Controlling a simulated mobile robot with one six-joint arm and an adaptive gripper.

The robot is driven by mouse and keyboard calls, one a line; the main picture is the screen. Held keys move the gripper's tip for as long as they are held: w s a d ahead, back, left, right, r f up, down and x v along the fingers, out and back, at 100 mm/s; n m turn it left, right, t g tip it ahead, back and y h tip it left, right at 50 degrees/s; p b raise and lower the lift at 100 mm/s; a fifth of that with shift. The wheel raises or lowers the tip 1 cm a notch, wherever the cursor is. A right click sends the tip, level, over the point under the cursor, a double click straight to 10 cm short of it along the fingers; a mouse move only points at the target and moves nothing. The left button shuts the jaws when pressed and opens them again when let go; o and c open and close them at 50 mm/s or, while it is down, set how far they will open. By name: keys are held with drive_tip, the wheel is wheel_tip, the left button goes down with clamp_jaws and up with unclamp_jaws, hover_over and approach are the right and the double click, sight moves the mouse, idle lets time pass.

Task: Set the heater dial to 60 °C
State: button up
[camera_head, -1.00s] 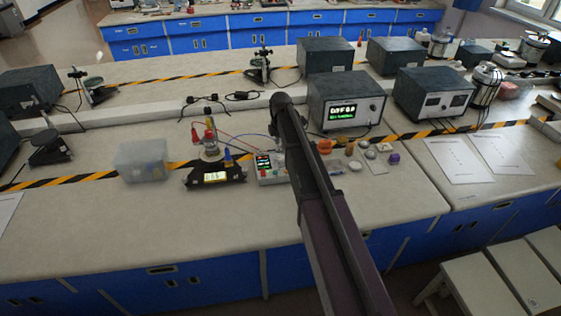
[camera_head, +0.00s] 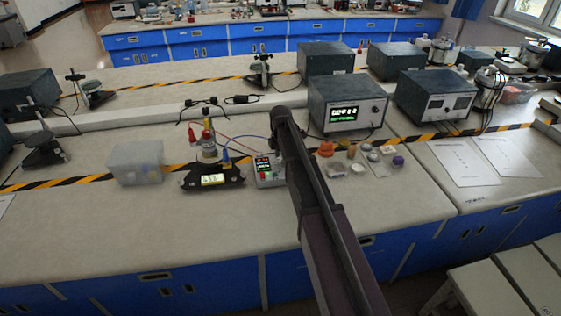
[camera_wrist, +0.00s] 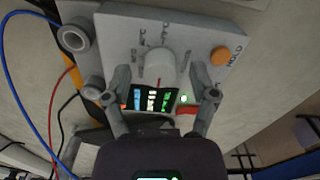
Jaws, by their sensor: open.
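A pale grey box with a lit display (camera_head: 268,170) stands on the bench, left of my arm. In the wrist view it fills the upper middle, with a round white dial (camera_wrist: 160,70) on its face. Small dark markings surround the dial; they are too blurred to read, so its setting cannot be told. My gripper (camera_wrist: 161,74) is open, with one fingertip on each side of the dial and gaps between. Whether it is down at the dial's height cannot be told. In the head view my arm hides the gripper.
A blue cable (camera_wrist: 10,75) and a red one run at the left. Small items lie right of my arm.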

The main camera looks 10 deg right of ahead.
clamp_jaws()
idle(0.3)
drive_tip(key=shift+m, duration=0.5)
drive_tip(key=m, duration=1.1)
drive_tip(key=shift+m, duration=0.3)
drive_tip(key=m, duration=1.4)
